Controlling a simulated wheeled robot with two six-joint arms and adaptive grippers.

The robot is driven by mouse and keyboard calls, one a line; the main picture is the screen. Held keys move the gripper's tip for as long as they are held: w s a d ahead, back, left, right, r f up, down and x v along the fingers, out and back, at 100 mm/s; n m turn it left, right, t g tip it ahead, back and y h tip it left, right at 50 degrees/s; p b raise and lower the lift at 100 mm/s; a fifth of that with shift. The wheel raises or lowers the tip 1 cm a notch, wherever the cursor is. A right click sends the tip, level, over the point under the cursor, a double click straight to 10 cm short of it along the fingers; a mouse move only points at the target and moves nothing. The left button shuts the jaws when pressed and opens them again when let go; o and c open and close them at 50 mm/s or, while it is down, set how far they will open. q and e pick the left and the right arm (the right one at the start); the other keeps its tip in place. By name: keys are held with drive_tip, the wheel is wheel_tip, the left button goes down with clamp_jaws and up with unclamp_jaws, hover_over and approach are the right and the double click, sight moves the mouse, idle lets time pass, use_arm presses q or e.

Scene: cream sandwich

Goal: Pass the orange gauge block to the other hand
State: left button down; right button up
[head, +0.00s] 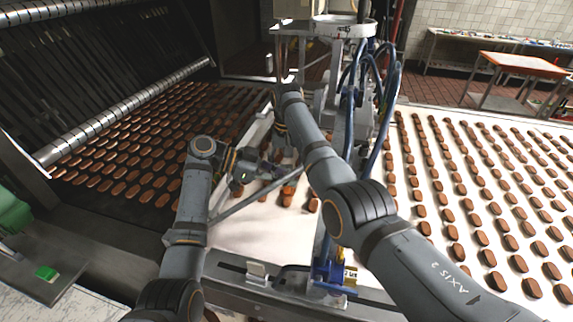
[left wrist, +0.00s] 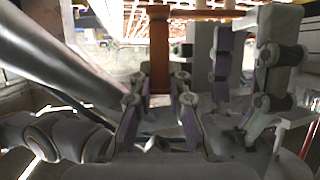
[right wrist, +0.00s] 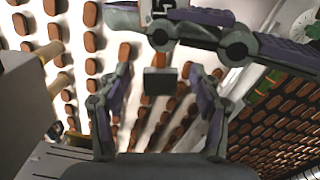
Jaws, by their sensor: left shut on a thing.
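The orange gauge block (left wrist: 160,52) shows as an upright orange-brown bar with a wider crosspiece at its top in the left wrist view. My left gripper (left wrist: 158,88) is shut on its lower part. My right gripper's purple-padded fingers also show there, to the right of the block. In the right wrist view, my right gripper (right wrist: 160,100) is open, its fingers apart on either side of a small dark square piece (right wrist: 160,82), which I cannot identify. My left gripper's fingers (right wrist: 245,35) cross the top of that view. In the head view my left gripper (head: 243,165) is small and the block is not clear.
A white conveyor (head: 415,165) with rows of brown biscuits lies to the right, and a dark belt of biscuits (head: 140,135) to the left. Blue hoses (head: 385,110) and a machine column stand close to my right arm. A metal rail (head: 300,285) runs in front.

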drive_tip(key=c, duration=1.2)
use_arm(q)
drive_tip(key=c, duration=1.8)
unclamp_jaws()
use_arm(e)
clamp_jaws()
use_arm(q)
drive_tip(key=o, duration=0.6)
drive_tip(key=shift+a, duration=0.1)
